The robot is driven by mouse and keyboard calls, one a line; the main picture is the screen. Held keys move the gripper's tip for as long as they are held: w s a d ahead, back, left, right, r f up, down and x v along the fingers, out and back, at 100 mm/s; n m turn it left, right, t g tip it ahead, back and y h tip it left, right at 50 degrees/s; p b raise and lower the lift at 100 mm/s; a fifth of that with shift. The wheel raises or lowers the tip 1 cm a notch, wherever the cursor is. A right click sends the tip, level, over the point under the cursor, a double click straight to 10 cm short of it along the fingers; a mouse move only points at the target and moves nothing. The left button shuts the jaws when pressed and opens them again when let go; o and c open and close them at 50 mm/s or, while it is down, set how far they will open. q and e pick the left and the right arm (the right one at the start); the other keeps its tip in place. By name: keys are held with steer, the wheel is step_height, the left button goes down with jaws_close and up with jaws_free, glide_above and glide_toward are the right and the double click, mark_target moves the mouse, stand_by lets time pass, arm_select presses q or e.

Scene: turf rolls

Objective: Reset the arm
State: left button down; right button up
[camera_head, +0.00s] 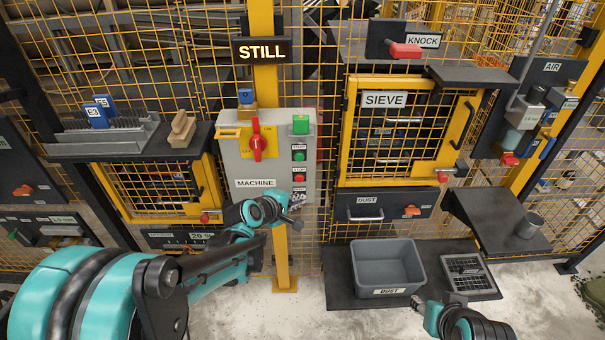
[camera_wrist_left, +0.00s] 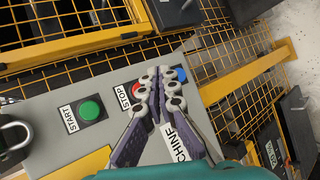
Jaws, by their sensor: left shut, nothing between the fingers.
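My left arm comes in from the left in the head view. Its gripper (camera_head: 296,212) is in front of the lower right of the grey MACHINE panel (camera_head: 232,168), just below the button column. In the left wrist view the gripper (camera_wrist_left: 161,78) is shut and empty, with its fingertips over the panel, close to the red STOP button (camera_wrist_left: 137,90) and a blue button (camera_wrist_left: 179,74). Whether the tips touch the panel cannot be told. My right gripper (camera_head: 417,308) is low at the right in the head view, near the grey bin; its fingers are too small to read.
A STILL sign (camera_head: 262,50) hangs above the panel. The panel carries a red rotary switch (camera_head: 257,142) and a green START button (camera_head: 299,156). A yellow-framed SIEVE door (camera_head: 398,128) is to the right. A grey DUST bin (camera_head: 352,262) stands on a dark mat below.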

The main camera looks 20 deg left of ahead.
arm_select(q)
steer(key=s+r+m+g+y, duration=0.1)
steer(key=s+m+g+y, duration=0.2)
steer(key=s+m, duration=1.2)
steer(key=s+g, duration=0.1)
steer(key=s, duration=0.7)
steer(key=shift+s+a+r+m+y, duration=0.2)
steer(key=shift+s+m+y, duration=0.1)
steer(key=shift+s+m, duration=0.1)
